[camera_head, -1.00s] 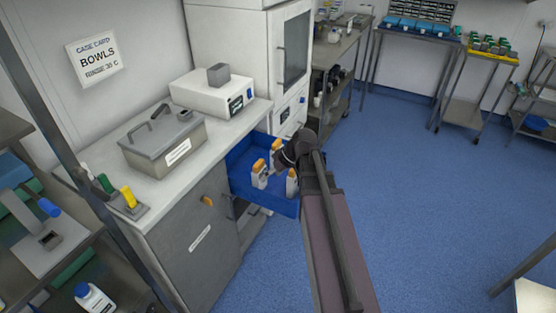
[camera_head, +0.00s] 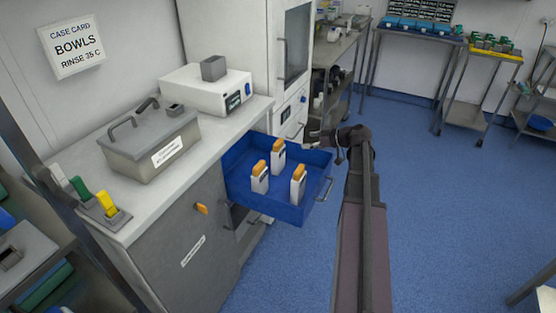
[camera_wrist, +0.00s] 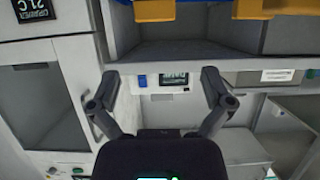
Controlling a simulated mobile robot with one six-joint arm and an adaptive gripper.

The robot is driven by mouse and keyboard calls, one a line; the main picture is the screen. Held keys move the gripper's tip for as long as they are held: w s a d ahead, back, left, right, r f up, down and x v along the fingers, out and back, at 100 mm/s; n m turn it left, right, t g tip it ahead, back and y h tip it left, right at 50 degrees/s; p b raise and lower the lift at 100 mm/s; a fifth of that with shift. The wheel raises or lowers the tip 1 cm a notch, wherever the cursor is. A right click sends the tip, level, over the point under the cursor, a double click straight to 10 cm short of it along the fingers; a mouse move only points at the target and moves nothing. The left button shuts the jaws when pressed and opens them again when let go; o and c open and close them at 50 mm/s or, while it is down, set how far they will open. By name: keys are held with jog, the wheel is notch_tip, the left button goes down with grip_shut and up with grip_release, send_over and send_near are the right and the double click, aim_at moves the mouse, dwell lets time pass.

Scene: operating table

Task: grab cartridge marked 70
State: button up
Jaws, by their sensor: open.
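Three white cartridges with orange tops stand upright in the open blue drawer (camera_head: 305,213): a left one (camera_head: 260,183), a back one (camera_head: 278,157) and a right one (camera_head: 298,190). Their markings are too small to read, so I cannot tell which is 70. My gripper (camera_head: 312,132) is beyond the drawer's back right side, apart from the cartridges. In the wrist view my gripper (camera_wrist: 160,78) is open, with nothing between its fingers.
The drawer sits in a grey cabinet under a white counter. A lidded grey metal box (camera_head: 150,145) and a white device (camera_head: 207,88) stand on the counter. A tall white cabinet (camera_head: 245,40) rises behind. Blue floor (camera_head: 450,200) is free to the right.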

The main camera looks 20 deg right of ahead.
aim_at(281, 142)
jog(key=shift+s+d, duration=0.15)
jog(key=b+x, duration=0.3)
jog(key=x, duration=0.5)
jog(key=shift+w+f, duration=0.15)
jog(key=shift+w, duration=0.05)
jog(key=shift+b+x, duration=1.15)
jog(key=shift+x, duration=1.45)
jog(key=shift+w+d, duration=0.1)
jog(key=c, duration=1.1)
